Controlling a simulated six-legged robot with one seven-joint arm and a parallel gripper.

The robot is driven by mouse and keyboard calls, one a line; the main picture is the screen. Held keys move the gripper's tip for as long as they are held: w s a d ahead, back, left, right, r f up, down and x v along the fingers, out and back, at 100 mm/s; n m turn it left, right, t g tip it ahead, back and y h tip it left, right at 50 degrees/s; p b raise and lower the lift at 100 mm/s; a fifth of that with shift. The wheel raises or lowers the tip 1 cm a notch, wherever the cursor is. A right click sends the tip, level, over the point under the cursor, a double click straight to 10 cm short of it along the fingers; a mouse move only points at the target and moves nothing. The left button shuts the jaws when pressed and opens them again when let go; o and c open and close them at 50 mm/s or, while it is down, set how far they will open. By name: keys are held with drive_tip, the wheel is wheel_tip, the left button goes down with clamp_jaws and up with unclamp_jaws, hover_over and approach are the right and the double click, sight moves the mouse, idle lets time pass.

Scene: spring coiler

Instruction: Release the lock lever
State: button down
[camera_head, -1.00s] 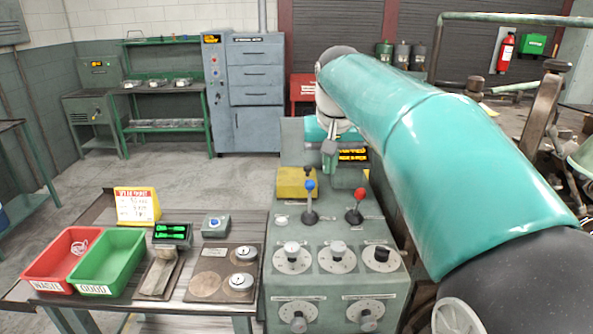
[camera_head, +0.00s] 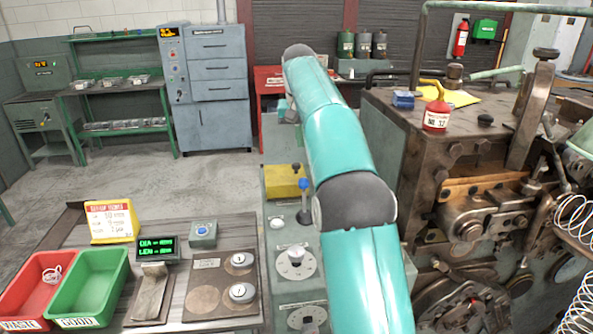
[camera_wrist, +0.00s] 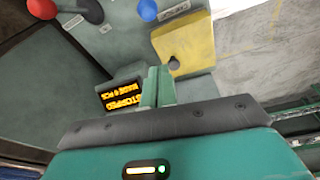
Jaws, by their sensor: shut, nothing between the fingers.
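My gripper (camera_wrist: 157,86) is shut and empty in the wrist view, just beside the yellow block (camera_wrist: 188,42) with a black knob (camera_wrist: 173,61). A blue lever knob (camera_wrist: 147,10) and a red lever knob (camera_wrist: 42,8) show at that view's top edge, apart from my fingers. None is readably marked as the lock lever. In the head view the blue-knobbed lever (camera_head: 304,200) stands upright on the grey control console (camera_head: 280,238), in front of the yellow block (camera_head: 283,182). My arm hides the red-knobbed lever and my gripper there.
A lit display (camera_wrist: 121,95) is left of my fingers. The coiler machine (camera_head: 470,170), with a red oil can (camera_head: 436,115), stands right of my arm. A bench with a red bin (camera_head: 32,285) and a green bin (camera_head: 90,285) is at left. Floor behind is open.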

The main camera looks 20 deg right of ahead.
sight(304, 193)
wheel_tip(304, 193, down, 9)
drive_tip(key=s, duration=0.1)
drive_tip(key=shift+s+f, duration=0.2)
drive_tip(key=shift+s, duration=0.2)
idle(0.9)
